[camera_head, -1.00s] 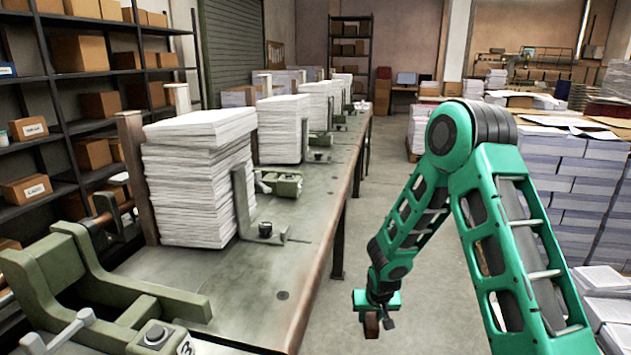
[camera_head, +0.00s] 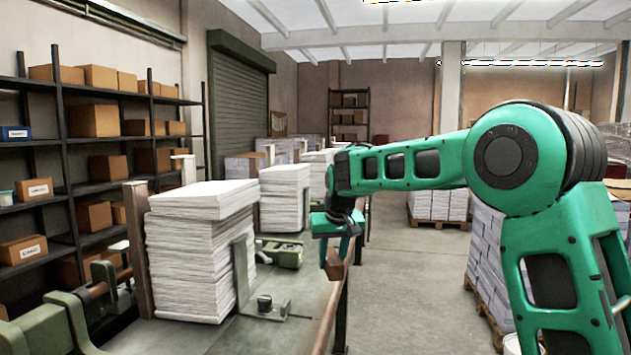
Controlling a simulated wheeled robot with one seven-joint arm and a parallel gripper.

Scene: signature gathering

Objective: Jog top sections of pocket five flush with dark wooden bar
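The nearest tall paper stack (camera_head: 195,265) stands on the long bench. Its top sections (camera_head: 205,198) sit skewed from the sheets below. A dark upright wooden bar (camera_head: 138,250) stands at its left side. An upright grey metal plate (camera_head: 241,277) stands at its right side. I cannot read a pocket number, so I cannot tell which stack is pocket five. My gripper (camera_head: 337,262) is in the air near the bench's right edge, to the right of the nearest stack and apart from it. It points down with a brownish piece at its tip; its opening is unclear.
More paper stacks (camera_head: 285,197) stand farther along the bench (camera_head: 230,335). A green clamp-like fitting (camera_head: 280,252) lies between stacks. Shelves with boxes (camera_head: 95,120) line the left wall. Paper pallets (camera_head: 437,206) stand at right, with open floor (camera_head: 410,280) between.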

